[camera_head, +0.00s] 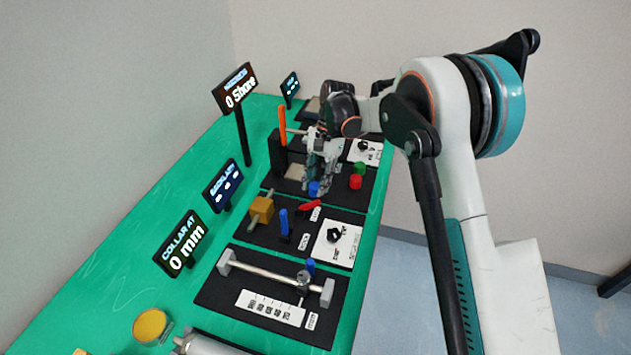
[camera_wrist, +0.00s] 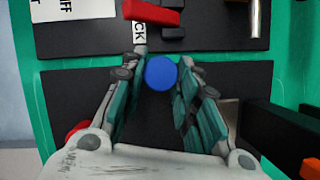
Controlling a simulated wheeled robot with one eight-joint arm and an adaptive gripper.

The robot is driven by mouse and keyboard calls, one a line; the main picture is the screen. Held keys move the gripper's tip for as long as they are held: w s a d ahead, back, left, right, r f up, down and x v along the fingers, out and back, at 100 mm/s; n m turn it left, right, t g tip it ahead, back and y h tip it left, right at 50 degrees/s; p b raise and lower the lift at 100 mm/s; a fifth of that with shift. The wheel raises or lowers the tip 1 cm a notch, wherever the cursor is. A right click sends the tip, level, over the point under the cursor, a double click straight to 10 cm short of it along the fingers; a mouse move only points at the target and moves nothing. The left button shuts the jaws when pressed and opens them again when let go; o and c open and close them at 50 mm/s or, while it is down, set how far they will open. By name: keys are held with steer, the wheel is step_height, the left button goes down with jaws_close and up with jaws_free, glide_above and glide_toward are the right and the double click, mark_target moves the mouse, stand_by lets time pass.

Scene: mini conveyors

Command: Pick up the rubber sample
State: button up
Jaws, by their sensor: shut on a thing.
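My gripper (camera_head: 317,183) is low over the black board near the "0 Shore" display. In the wrist view my gripper (camera_wrist: 161,68) is shut on a blue round sample (camera_wrist: 160,74), which sits between the fingertips. In the head view the blue sample (camera_head: 314,188) shows just below the fingers; I cannot tell whether it touches the board. A red sample (camera_head: 355,182) and a green sample (camera_head: 360,168) stand to the right of my gripper. No label shows which one is rubber.
An orange lever (camera_head: 282,126) on a black post stands left of my gripper. A board with a blue peg (camera_head: 284,222), red handle (camera_head: 309,207) and brass block (camera_head: 261,209) lies nearer. The "0 Shore" display (camera_head: 236,88) stands at the left on the green table.

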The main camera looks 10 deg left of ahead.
steer(key=shift+w, duration=0.1)
steer(key=o, duration=1.1)
steer(key=shift+w, duration=0.15)
steer(key=v, duration=1.1)
steer(key=shift+w+r, duration=0.3)
steer(key=shift+r, duration=0.05)
